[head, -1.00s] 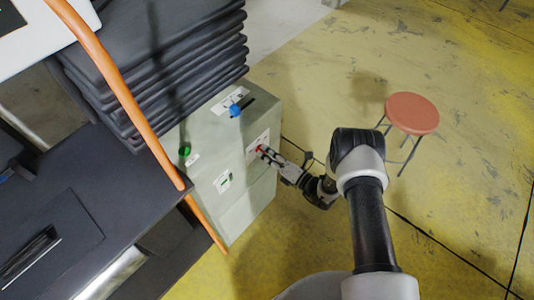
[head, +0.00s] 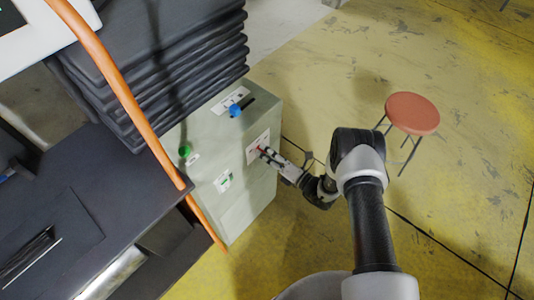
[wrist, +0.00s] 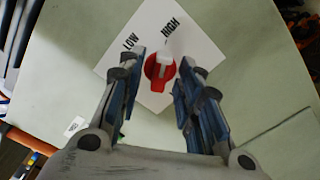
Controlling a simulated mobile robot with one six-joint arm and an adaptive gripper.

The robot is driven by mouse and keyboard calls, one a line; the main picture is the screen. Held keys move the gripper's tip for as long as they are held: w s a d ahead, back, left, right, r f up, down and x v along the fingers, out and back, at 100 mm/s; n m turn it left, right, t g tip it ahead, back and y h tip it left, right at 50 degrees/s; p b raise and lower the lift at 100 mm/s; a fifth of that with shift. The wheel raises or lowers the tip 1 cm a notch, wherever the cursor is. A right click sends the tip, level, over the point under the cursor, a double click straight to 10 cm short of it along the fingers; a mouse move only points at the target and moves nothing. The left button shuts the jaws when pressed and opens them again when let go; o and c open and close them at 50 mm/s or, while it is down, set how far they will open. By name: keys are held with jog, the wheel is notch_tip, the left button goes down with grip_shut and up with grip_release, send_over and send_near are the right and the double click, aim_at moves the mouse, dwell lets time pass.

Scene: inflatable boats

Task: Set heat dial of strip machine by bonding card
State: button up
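The heat dial (wrist: 158,72) is a red round knob on a white label marked LOW and HIGH. A white mark on its upper part points up towards the HIGH side. It sits on the side of the pale green strip machine (head: 236,205); in the head view the label (head: 257,145) shows but the gripper partly hides the knob. My gripper (wrist: 162,66) is open, with one finger on each side of the dial. Gaps show between the fingers and the knob. In the head view, my gripper (head: 268,153) reaches the label from the right. I cannot make out a bonding card.
An orange hose (head: 120,90) crosses at left. A red stool (head: 412,113) stands on open yellow floor.

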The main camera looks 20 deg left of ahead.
jog(key=v, duration=1.2)
dwell(0.3)
jog(key=s+a+r+n+g+h, duration=0.1)
jog(key=s+r+n+g, duration=0.1)
jog(key=r+n+g, duration=0.65)
jog(key=s+r+n+g, duration=0.15)
jog(key=r+n, duration=0.45)
jog(key=r, duration=0.7)
jog(key=s+d+r+n+h, duration=0.4)
jog(key=s+r+n+h, duration=0.1)
jog(key=s+r+n, duration=0.35)
jog(key=s+d+r+n+t+h, duration=0.4)
jog(key=s+d+n+h, duration=0.1)
jog(key=d, duration=0.3)
jog(key=s+d+r+n+t+h, duration=0.3)
jog(key=s+d+r+n+h, duration=0.1)
jog(key=d, duration=0.5)
jog(key=s+n+h, duration=0.1)
jog(key=n, duration=0.1)
jog(key=shift+s+d+r+n+t+h, duration=0.25)
jog(key=shift+s+r+n+t+h, duration=0.05)
jog(key=shift+s+r+t, duration=0.1)
